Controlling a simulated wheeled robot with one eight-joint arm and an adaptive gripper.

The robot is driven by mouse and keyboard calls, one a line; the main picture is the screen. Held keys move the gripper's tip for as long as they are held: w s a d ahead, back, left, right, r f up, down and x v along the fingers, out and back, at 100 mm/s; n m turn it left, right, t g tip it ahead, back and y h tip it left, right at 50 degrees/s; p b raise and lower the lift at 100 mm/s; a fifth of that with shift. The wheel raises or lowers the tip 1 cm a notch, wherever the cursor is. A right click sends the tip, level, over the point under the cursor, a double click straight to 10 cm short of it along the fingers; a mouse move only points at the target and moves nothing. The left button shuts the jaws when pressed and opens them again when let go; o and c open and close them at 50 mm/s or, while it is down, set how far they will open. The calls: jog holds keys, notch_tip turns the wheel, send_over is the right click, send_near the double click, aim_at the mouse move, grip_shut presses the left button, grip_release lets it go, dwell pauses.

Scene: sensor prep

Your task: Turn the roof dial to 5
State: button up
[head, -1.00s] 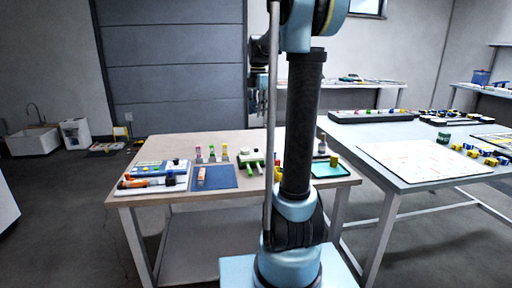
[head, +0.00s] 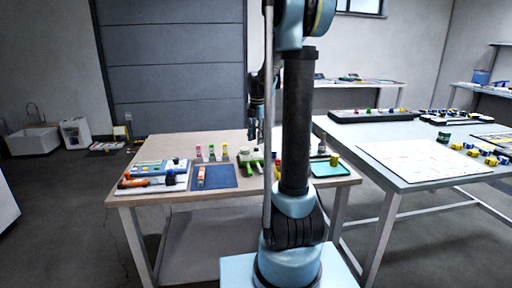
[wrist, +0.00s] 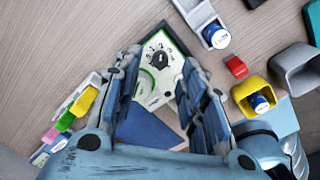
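The device with the dial (wrist: 160,58) has a pale face with a green border, and printed numerals lie around the dark round knob. The number the dial points at is too small to read surely. A green round part (wrist: 143,84) sits beside it on the same face. In the head view my arm column hides part of this area.
A blue mat (head: 220,178) lies in front of the device. In the wrist view a yellow cup (wrist: 243,92), a grey cup (wrist: 297,66) and a small red block (wrist: 236,66) stand to the right. Coloured bottles (wrist: 78,105) stand to the left.

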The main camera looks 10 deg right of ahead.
aim_at(256, 148)
jog(key=shift+f, duration=2.1)
grip_shut()
